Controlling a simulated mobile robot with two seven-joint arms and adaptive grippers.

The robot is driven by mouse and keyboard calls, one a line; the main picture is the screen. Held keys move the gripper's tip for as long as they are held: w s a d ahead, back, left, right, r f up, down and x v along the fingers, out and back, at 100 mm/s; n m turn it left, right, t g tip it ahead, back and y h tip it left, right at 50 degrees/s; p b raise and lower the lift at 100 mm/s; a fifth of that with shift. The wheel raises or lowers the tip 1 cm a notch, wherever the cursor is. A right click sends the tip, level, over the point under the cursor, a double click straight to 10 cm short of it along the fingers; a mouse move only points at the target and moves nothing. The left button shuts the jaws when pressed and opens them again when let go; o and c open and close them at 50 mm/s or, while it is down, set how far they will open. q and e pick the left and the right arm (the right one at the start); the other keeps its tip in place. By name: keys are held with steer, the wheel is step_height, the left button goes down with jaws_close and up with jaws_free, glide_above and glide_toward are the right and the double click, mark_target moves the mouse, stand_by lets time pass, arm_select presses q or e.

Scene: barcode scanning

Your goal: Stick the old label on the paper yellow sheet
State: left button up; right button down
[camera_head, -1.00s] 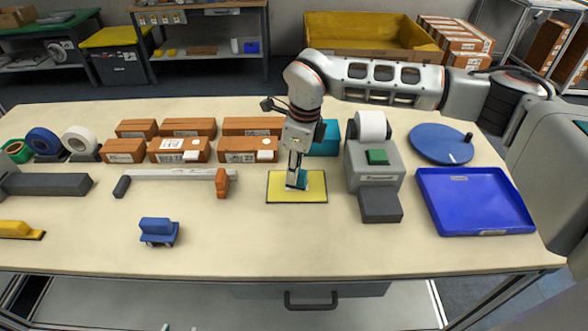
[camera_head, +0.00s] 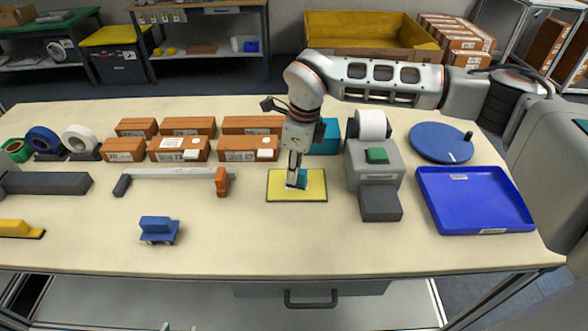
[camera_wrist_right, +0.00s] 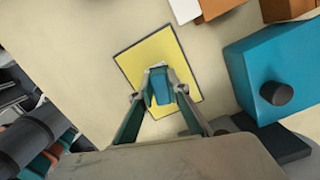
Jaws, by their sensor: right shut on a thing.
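The yellow sheet (camera_head: 315,192) lies flat on the table, dark-edged, and also shows in the right wrist view (camera_wrist_right: 142,58). My right gripper (camera_head: 294,184) points down over the sheet's middle. In the right wrist view its fingertips (camera_wrist_right: 160,90) are closed on a small teal-blue piece (camera_wrist_right: 160,88), low over or touching the sheet. A thin white edge (camera_wrist_right: 159,65), perhaps the label, shows just beyond the tips; the fingers hide most of it. Two small tips of my left gripper (camera_head: 179,328) show apart at the bottom edge of the head view.
The grey label printer (camera_head: 375,160) stands right of the sheet, with a blue tray (camera_head: 480,205) beyond it. Labelled brown boxes (camera_head: 180,149) line the back. A blue tool (camera_head: 158,230) lies at front left. The table in front of the sheet is clear.

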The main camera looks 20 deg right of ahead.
stand_by(0.4)
steer(key=shift+r+p, duration=2.25)
steer(key=shift+r, duration=1.25)
